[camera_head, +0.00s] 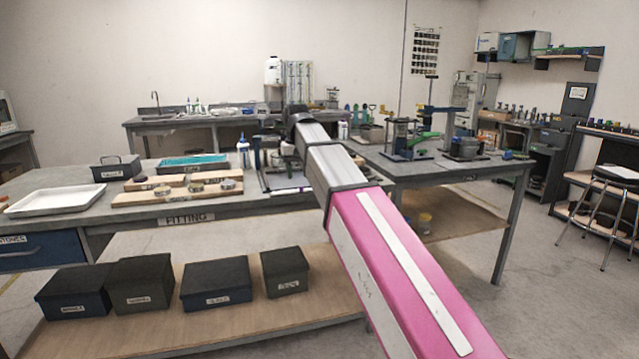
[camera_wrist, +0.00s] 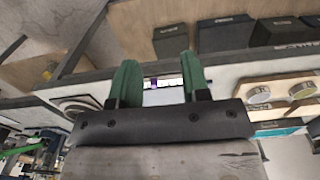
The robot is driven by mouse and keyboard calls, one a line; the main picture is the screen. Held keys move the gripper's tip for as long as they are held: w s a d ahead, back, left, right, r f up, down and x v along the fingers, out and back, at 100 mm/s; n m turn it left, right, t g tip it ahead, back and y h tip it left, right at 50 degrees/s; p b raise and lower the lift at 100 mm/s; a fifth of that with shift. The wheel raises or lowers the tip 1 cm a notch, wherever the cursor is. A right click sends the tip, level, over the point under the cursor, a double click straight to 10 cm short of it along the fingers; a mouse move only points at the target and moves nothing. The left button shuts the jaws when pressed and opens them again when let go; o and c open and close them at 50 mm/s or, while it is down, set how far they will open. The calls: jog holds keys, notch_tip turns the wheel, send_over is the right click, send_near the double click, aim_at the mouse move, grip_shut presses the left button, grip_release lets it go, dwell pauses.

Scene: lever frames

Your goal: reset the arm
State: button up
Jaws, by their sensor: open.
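My arm (camera_head: 390,255) reaches forward from the lower right of the head view, out over the grey workbench (camera_head: 190,218) labelled "FITTING". Its far end is near the back of that bench, and the arm hides my gripper's fingers in that view. In the wrist view my gripper (camera_wrist: 158,72) shows two green fingers standing apart, with a gap between them. It is open and nothing is held. Part of a white surface with a small purple and dark mark shows through the gap, at the bench.
Wooden boards with round parts (camera_head: 195,190), a teal tray (camera_head: 193,162), a white tray (camera_head: 55,200) and a glue bottle (camera_head: 243,153) stand left of my arm. Green-and-dark fixtures (camera_head: 405,140) stand on the bench to the right. Dark boxes (camera_head: 217,283) sit on the lower shelf.

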jog(key=s+d+f+m, duration=0.1)
jog(key=s+d+f, duration=0.2)
jog(key=d+f, duration=0.55)
jog(key=s+d+f, duration=0.2)
jog(key=d+f, duration=0.2)
jog(key=f, duration=0.9)
jog(key=s+d+f+m, duration=0.1)
jog(key=s+d+f, duration=0.2)
jog(key=d+f, duration=0.6)
jog(key=s+d+f+m, duration=0.1)
jog(key=s+d+f, duration=0.3)
jog(key=s+f, duration=0.4)
notch_tip(320, 180, down, 4)
jog(key=shift+s+d+f, duration=0.1)
jog(key=shift+s+d, duration=0.1)
